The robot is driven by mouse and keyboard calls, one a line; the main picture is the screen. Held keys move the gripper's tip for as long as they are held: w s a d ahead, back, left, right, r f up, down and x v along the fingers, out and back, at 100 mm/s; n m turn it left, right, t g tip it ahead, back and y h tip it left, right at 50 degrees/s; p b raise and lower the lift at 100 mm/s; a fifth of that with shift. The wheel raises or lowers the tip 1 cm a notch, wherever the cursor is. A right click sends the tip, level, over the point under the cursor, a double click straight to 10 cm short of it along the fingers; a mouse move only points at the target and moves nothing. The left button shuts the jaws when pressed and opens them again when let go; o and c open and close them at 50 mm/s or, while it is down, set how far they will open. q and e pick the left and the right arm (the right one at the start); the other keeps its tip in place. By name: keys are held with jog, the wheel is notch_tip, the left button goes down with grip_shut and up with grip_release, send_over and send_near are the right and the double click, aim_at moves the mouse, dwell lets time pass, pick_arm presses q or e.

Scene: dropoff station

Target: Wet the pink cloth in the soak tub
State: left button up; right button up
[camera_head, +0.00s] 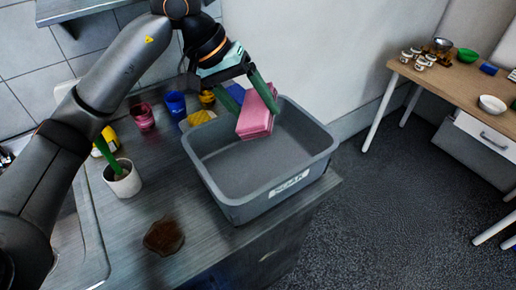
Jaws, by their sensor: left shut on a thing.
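The pink cloth (256,116) is a folded block held above the far part of the grey soak tub (312,162). My left gripper (262,94) is shut on the pink cloth, with its green fingers pointing down over the tub. The tub stands on the counter near its right edge and has a white label on its front wall. I cannot tell whether there is water in it. My right gripper is not in view.
A white pot (123,182), a red cup (143,117), a blue cup (175,104) and a yellow sponge (201,117) stand left of the tub. A brown spill (163,236) lies on the counter (215,255). A wooden table (455,82) is at right.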

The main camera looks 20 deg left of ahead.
aim_at(262, 104)
pick_arm(q)
jog(key=shift+r, duration=0.1)
dwell(0.4)
jog(key=shift+r+p, duration=1.2)
jog(key=shift+r, duration=0.75)
